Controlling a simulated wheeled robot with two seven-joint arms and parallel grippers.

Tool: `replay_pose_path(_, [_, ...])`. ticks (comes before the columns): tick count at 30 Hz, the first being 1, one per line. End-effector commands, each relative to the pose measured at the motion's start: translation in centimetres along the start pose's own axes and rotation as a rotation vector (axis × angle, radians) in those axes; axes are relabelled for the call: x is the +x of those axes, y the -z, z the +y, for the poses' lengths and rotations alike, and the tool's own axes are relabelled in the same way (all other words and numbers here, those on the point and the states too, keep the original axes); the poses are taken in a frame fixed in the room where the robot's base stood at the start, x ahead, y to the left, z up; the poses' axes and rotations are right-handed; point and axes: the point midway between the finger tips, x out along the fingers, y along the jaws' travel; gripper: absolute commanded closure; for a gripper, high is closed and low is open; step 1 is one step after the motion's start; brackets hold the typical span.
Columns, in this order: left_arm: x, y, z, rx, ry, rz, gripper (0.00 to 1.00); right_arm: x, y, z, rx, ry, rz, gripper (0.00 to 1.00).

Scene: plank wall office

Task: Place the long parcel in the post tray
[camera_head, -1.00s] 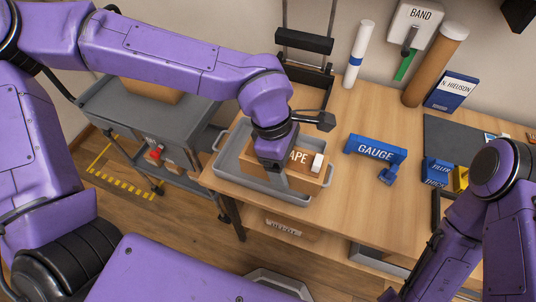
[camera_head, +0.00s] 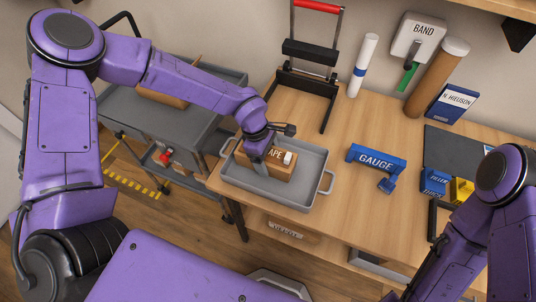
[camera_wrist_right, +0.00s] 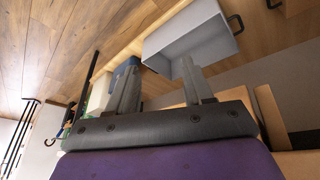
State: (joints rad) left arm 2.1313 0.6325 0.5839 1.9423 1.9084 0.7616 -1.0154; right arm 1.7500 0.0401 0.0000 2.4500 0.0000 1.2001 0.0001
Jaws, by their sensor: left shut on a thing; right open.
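A brown cardboard box (camera_head: 283,172) with white lettering ending in "APE" and a small white piece on it is in the head view, within the outline of the grey tray (camera_head: 305,190) on the table. I take it for the long parcel; part of its lettering is hidden by my gripper. My left gripper (camera_head: 261,168) is shut on the box, pointing down at its left part. Whether the box touches the tray floor I cannot tell. My right gripper (camera_wrist_right: 160,70) is open and empty in the right wrist view; its fingers are out of the head view.
A grey cart (camera_head: 205,125) with another carton (camera_head: 165,93) stands left of the table. Behind the tray is a black stand with a red handle (camera_head: 316,6). To the right are a blue GAUGE block (camera_head: 376,158), a white tube (camera_head: 364,62) and a brown tube (camera_head: 438,76).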

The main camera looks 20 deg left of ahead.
Motion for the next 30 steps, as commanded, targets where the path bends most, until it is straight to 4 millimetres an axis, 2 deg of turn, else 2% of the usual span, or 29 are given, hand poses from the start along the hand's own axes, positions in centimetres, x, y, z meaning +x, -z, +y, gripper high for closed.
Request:
replay_pose_path(8, [0.2,0.0,0.0,0.0,-0.001,-0.001,0.64,0.2,-0.1,0.0,0.0,0.0,0.0,0.49])
replay_pose_path(9, [0.3,0.1,0.0,0.0,-0.001,-0.001,0.18,0.2,-0.1,0.0,0.0,0.0,0.0,0.49])
replay_pose_path(11, [0.2,0.0,0.0,0.0,-0.001,-0.001,0.0,0.1,-0.1,0.0,0.0,0.0,0.0,0.49])
replay_pose_path(17, [0.2,0.0,0.0,0.0,-0.001,0.0,0.0,0.1,-0.1,0.0,0.0,0.0,0.0,0.49])
replay_pose_path(20, [-0.5,0.0,0.1,-0.002,-0.004,-0.001,0.0,0.1,0.0,0.0,0.0,0.0,0.0,0.49])
replay_pose_path(23, [-2.4,0.0,0.2,-0.002,-0.007,-0.003,0.0,0.4,-0.1,0.0,0.0,0.0,0.0,0.49])
replay_pose_path(30, [-8.6,0.0,0.1,-0.001,-0.006,-0.003,0.0,0.9,-0.3,-0.1,0.0,0.0,0.0,0.49])
